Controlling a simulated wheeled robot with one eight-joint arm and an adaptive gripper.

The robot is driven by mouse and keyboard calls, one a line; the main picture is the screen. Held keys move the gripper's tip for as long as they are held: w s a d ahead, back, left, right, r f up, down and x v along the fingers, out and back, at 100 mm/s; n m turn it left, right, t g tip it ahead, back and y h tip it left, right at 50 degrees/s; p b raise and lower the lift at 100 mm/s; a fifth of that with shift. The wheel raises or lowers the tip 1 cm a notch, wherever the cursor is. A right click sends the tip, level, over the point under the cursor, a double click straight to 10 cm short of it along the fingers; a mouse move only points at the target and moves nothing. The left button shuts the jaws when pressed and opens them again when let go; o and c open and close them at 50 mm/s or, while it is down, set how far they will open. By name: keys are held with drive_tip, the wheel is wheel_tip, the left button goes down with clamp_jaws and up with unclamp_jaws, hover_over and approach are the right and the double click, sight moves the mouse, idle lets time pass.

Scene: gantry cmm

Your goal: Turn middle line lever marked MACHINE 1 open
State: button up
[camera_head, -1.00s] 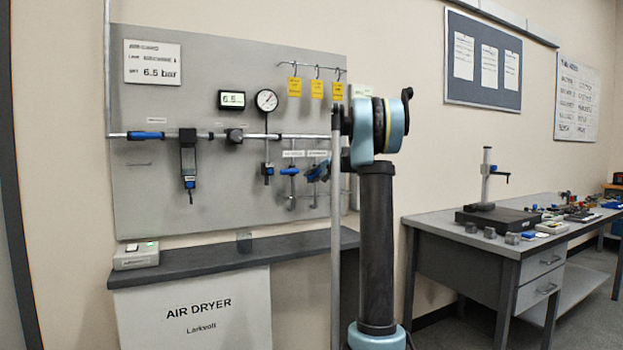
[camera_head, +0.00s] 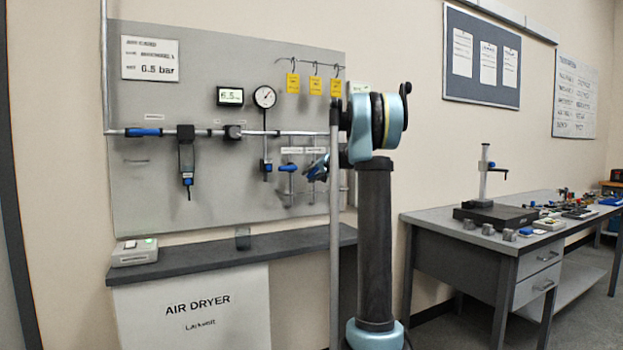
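Blue-handled valves hang under the horizontal pipe on the grey wall panel. One blue lever (camera_head: 288,168) with a small white label (camera_head: 291,150) above it is in plain view, its handle lying across its thin vertical line. A second label (camera_head: 316,150) sits to its right. The lettering is too small to read, so I cannot tell which lever is MACHINE 1.
A gauge (camera_head: 265,97), a digital display (camera_head: 230,96) and yellow tags (camera_head: 315,86) are on the panel (camera_head: 220,60). A dark shelf (camera_head: 200,264) above the air dryer carries a switch box (camera_head: 135,252). A workbench (camera_head: 430,217) with tools stands right.

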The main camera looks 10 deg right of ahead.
drive_tip(key=shift+d, duration=0.1)
drive_tip(key=v, duration=1.1)
drive_tip(key=shift+s+d+r, duration=0.2)
drive_tip(key=shift+s, duration=0.05)
